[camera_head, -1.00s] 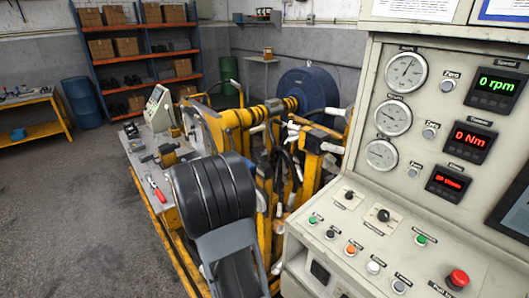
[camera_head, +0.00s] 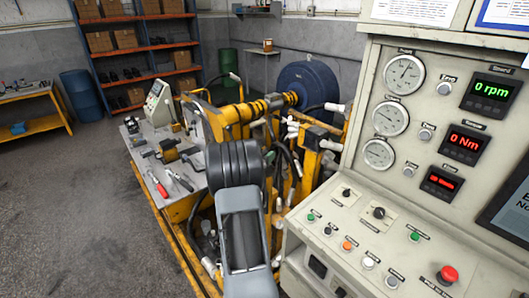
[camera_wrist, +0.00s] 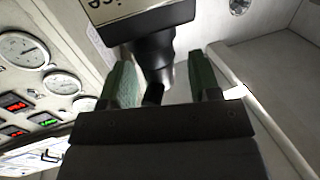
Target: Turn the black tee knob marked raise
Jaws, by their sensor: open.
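My gripper (camera_wrist: 160,85) shows in the wrist view with two green fingers apart and a gap between them. A dark rounded part with a narrow black end (camera_wrist: 154,60) shows in and beyond that gap; I cannot tell whether it is the tee knob, or whether the fingers touch it. In the head view, two black knobs (camera_head: 347,193) (camera_head: 379,212) stand on the sloping console desk. Their labels are too small to read, so I cannot tell which is marked raise. My gripper is not visible in the head view.
The control console (camera_head: 345,245) fills the right side, with gauges, displays and a red stop button (camera_head: 447,274). The yellow motor rig (camera_head: 232,113) stands left of it. Red-handled tools (camera_head: 162,190) lie on its bench. Open floor is at the far left.

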